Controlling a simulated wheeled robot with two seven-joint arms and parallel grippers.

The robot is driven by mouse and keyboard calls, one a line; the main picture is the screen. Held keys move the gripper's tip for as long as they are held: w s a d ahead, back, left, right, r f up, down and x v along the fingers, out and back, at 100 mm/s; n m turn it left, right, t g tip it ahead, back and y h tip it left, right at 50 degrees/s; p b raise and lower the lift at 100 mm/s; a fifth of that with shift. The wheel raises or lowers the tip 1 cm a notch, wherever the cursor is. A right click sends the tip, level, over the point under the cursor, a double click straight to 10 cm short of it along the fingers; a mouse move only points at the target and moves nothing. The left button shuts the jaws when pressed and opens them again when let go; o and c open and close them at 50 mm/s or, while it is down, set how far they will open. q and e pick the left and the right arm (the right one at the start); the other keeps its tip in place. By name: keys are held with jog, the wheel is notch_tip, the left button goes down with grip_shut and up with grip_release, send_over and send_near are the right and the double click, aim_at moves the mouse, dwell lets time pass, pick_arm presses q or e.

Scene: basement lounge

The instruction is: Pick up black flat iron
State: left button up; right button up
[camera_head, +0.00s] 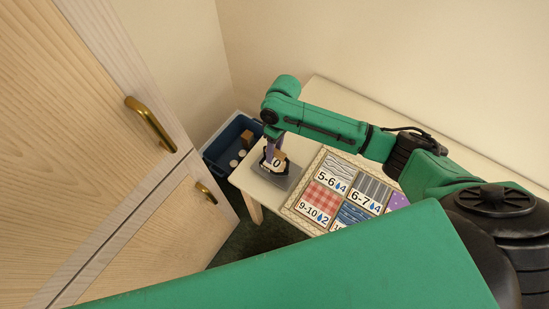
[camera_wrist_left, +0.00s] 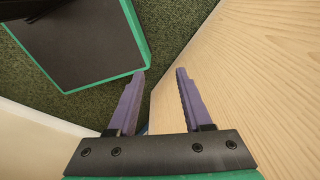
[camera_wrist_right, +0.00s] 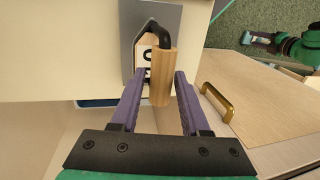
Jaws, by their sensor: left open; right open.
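The flat iron (camera_wrist_right: 146,55) stands on a grey plate (camera_wrist_right: 128,22) near the table's end. In the right wrist view it has a wooden handle (camera_wrist_right: 162,62) on a black curved bracket, and a pale face with a black "0". In the head view it is small and partly hidden by my right gripper (camera_head: 270,150). My right gripper is open, and in the right wrist view the handle shows between its two purple fingers (camera_wrist_right: 160,76). I cannot tell whether the fingers touch it. My left gripper (camera_wrist_left: 161,72) is open and empty, over green carpet beside a wooden panel.
A cream table (camera_head: 255,188) carries a board of numbered fabric samples (camera_head: 325,202) right of the iron. A blue crate (camera_head: 213,153) with small items stands beyond the table's left end. A wooden cabinet (camera_head: 75,150) with brass handles is at left. Walls close the back.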

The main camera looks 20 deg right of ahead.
aim_at(273, 163)
jog(key=f, duration=0.2)
jog(key=shift+s+a+f, duration=0.15)
jog(key=shift+s+f, duration=0.05)
jog(key=shift+f, duration=0.2)
jog(key=shift+s+f, duration=0.1)
jog(key=shift+f, duration=0.05)
jog(key=shift+c, duration=0.7)
jog(key=c, duration=0.5)
pick_arm(q)
jog(key=shift+w+r, duration=0.45)
jog(key=shift+r, duration=0.05)
pick_arm(e)
grip_shut()
